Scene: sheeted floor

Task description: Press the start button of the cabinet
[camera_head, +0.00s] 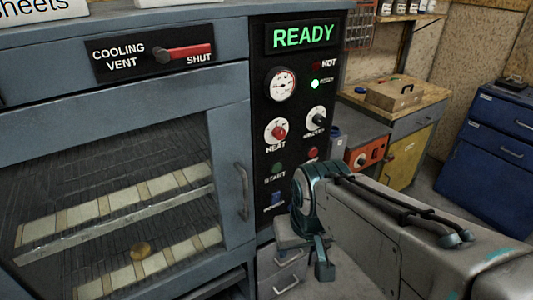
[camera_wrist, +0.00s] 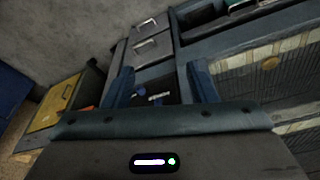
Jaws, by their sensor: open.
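The blue-grey cabinet (camera_head: 229,110) has a black control panel (camera_head: 262,100) with a lit green READY display (camera_head: 303,36). The start button (camera_head: 277,168) is small, round and dark green, above the START label low on the panel. A red button (camera_head: 313,152) is to its right. My gripper (camera_head: 307,248) is low in front of the panel, below and right of the start button, apart from it. In the wrist view my gripper (camera_wrist: 163,82) is open and empty, with the lower panel seen between its fingers. The start button cannot be made out there.
Around the start button are the heat knob (camera_head: 277,131), another knob (camera_head: 316,118) and a blue switch (camera_head: 275,200). The cabinet's door handle (camera_head: 241,190) sticks out at left. Drawers (camera_head: 283,270) stand below; an orange box (camera_head: 367,155) is to the right.

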